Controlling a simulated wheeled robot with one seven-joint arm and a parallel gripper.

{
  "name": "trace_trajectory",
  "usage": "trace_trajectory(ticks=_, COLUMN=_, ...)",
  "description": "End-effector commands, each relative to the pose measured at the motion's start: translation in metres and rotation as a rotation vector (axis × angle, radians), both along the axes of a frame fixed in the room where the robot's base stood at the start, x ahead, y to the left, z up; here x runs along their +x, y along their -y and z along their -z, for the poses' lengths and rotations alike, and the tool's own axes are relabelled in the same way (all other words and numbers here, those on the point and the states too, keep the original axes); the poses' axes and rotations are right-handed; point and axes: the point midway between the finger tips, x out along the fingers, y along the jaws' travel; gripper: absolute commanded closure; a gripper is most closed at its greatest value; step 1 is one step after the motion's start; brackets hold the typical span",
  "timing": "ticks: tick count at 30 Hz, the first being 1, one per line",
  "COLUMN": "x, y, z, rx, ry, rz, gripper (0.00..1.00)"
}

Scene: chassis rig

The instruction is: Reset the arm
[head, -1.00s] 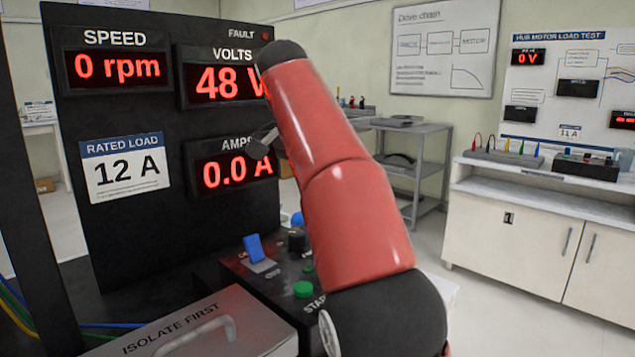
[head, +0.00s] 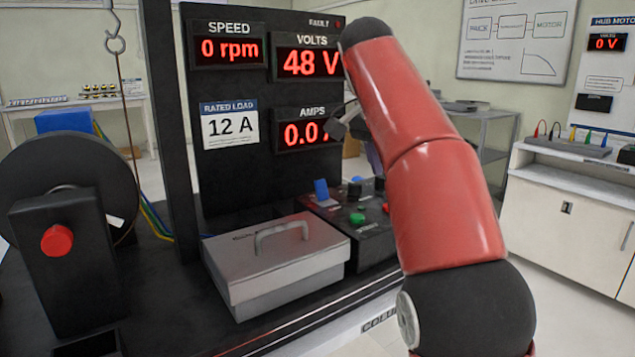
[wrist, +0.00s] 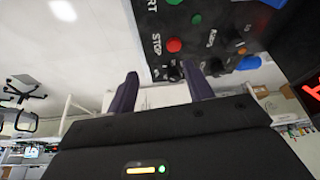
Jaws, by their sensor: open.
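My red arm (head: 425,165) is raised in the right half of the head view, bent with its elbow up. My gripper shows only in part behind it there. In the wrist view my gripper (wrist: 162,88) is open, with two dark fingers apart and nothing between them. The control box (head: 370,235) lies below the arm, with a blue switch (head: 321,189), a green button (head: 357,218) and a red button. The wrist view shows its red STOP button (wrist: 174,45) beyond the fingers, apart from them.
A black panel (head: 235,170) reads 0 rpm and 48 V; the amps reading is partly covered by my arm. A closed grey metal box (head: 275,265) stands before it. A black wheel (head: 60,165) and a hanging hook (head: 115,42) are at left. Open floor lies at right.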

Motion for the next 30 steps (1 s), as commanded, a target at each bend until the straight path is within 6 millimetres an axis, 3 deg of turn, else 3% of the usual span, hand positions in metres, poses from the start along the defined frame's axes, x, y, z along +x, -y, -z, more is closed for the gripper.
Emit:
trace_trajectory(ticks=11, x=-0.021, y=0.017, z=0.006, rx=0.018, ry=-0.007, rz=-0.105, gripper=0.48)
trace_trajectory(ticks=20, x=-0.06, y=0.033, z=0.028, rx=0.038, ry=-0.006, rz=-0.272, gripper=0.48)
trace_trajectory(ticks=26, x=-0.118, y=0.04, z=0.072, rx=0.046, ry=0.016, rz=-0.465, gripper=0.48)
trace_trajectory(ticks=30, x=-0.165, y=0.038, z=0.119, rx=0.034, ry=0.04, rz=-0.601, gripper=0.48)
